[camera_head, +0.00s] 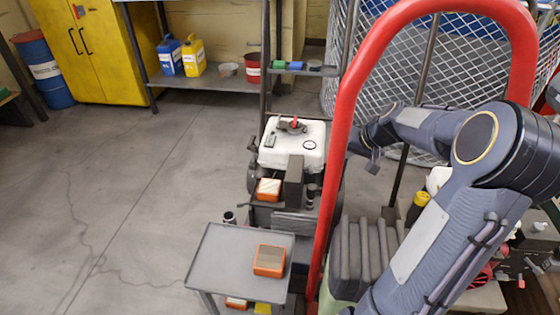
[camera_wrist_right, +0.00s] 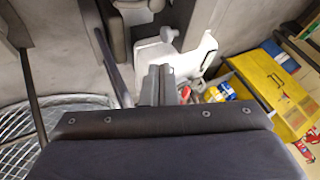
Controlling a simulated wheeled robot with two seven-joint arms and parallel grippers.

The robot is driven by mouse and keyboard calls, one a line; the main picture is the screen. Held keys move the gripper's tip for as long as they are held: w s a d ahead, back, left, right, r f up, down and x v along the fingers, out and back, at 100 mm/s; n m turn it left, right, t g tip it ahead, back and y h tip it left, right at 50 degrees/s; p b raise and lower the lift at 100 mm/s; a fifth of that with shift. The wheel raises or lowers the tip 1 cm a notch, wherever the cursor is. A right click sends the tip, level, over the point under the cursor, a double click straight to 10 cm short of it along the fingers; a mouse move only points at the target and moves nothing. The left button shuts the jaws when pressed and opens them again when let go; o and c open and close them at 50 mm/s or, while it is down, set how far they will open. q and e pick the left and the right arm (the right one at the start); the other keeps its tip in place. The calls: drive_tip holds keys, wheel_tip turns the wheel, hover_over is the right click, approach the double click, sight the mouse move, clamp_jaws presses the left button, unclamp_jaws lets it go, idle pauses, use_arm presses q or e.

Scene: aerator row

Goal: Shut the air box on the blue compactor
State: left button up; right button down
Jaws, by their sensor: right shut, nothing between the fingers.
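A machine with a white tank (camera_head: 300,150) stands behind a small grey cart. On its front is an orange block with a pale top (camera_head: 269,188), exposed, which looks like a filter in an open air box. A dark upright panel (camera_head: 293,182) beside it looks like the raised cover. I see no clear blue on this machine. My right gripper (camera_head: 371,160) is right of the white tank, past the red bar, apart from the panel. In the wrist view its fingers (camera_wrist_right: 157,84) are together and empty, with white parts beyond. My left gripper is not in view.
A red hoop frame (camera_head: 345,120) rises between my right arm and the machine. The grey cart (camera_head: 215,262) holds another orange block (camera_head: 269,260). A wire mesh cage (camera_head: 400,70) stands behind. A yellow cabinet (camera_head: 85,60) is at back left. The floor at left is clear.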

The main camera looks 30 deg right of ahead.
drive_tip(key=b, duration=0.3)
approach(304, 168)
wheel_tip(304, 168, down, 5)
drive_tip(key=d, duration=0.2)
drive_tip(key=w+a, duration=0.2)
drive_tip(key=w, duration=0.1)
drive_tip(key=shift+a+r+b, duration=0.2)
drive_tip(key=shift+r+b, duration=0.1)
drive_tip(key=shift+r, duration=0.1)
